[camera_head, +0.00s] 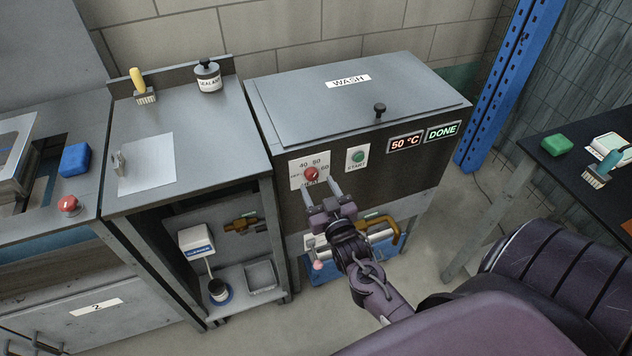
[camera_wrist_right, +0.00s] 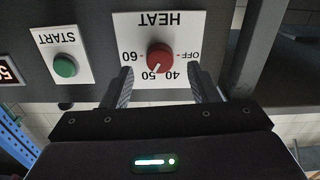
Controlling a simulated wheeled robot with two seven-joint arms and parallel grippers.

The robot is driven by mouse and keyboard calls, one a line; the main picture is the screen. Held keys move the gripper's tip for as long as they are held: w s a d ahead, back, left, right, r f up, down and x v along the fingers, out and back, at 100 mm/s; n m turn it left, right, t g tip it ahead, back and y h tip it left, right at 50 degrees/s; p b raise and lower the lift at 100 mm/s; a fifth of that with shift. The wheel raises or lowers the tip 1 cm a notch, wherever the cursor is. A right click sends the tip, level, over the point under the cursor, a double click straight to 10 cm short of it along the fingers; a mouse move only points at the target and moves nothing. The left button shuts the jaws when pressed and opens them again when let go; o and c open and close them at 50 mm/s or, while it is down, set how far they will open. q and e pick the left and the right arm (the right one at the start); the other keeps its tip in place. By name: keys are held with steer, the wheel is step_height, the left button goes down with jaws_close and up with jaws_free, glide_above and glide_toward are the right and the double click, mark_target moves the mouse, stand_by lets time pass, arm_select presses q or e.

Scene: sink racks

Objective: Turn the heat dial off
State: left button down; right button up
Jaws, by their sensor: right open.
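The red heat dial (camera_head: 311,174) sits on a white plate (camera_head: 296,182) on the front of the wash unit. My left gripper is not in view.
A green START button (camera_head: 357,156) is right of the dial, with lit displays reading 50 °C (camera_head: 405,143) and DONE (camera_head: 442,132). The WASH lid (camera_head: 300,100) is closed. A brass-coloured pipe (camera_head: 397,236) and blue tray (camera_head: 345,267) are below my gripper.

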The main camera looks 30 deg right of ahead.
mark_target(312, 174)
steer(key=shift+x, duration=1)
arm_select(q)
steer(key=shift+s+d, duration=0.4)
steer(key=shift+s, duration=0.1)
arm_select(e)
steer(key=shift+w, duration=0.25)
steer(key=c, duration=1)
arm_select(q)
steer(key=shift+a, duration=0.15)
